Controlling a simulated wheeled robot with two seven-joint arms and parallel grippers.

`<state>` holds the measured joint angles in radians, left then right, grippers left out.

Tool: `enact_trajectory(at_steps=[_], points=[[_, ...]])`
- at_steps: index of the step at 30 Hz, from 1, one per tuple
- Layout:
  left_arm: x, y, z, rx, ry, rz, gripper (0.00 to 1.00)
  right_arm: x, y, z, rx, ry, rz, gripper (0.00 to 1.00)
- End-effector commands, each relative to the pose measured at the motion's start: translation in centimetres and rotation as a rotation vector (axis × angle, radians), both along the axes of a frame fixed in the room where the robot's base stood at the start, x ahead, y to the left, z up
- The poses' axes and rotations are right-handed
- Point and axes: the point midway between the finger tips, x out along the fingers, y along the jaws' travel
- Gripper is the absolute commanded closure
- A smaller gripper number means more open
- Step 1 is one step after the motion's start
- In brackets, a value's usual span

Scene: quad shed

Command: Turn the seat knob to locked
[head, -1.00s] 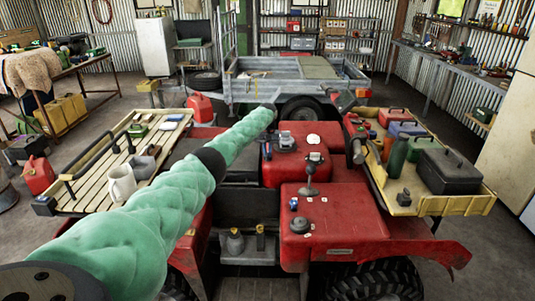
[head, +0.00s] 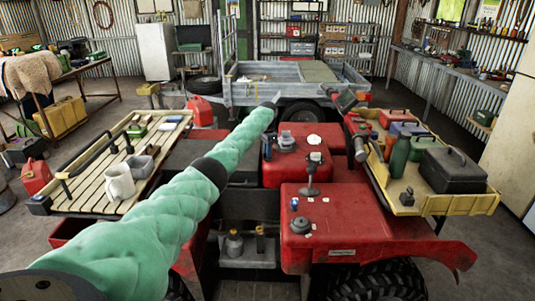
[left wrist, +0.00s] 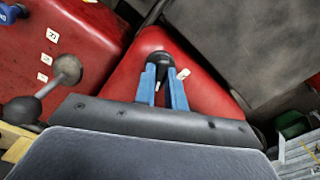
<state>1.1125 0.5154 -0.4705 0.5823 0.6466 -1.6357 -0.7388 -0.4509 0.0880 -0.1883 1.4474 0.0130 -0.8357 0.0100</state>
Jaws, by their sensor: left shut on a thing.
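The seat knob (left wrist: 158,62) is a dark round knob on a red, wedge-shaped part of the quad in the left wrist view. A small white mark (left wrist: 183,73) shows beside it. My left gripper (left wrist: 162,80) has its two blue fingers shut around the knob, one on each side. In the head view my left gripper (head: 267,145) reaches down to the red bodywork behind the lever, and its fingers hide most of the knob there. Which position the knob points to cannot be told. My right gripper is not in view.
A dark lever (head: 311,178) stands on the red front panel (head: 345,225), close to the left gripper. A yellow tray (head: 462,204) with a black box (head: 453,171) lies right.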

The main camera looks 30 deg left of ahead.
Motion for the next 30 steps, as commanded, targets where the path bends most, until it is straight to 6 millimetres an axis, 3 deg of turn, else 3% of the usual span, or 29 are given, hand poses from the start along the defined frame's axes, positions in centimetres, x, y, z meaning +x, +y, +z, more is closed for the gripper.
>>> enact_trajectory(at_steps=[15,30], points=[[0.1,0.1,0.2,0.001,-0.005,-0.387,1.0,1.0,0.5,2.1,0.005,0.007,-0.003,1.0],[0.1,0.1,0.3,0.002,-0.004,-0.494,1.0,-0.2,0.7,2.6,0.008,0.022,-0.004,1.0]])
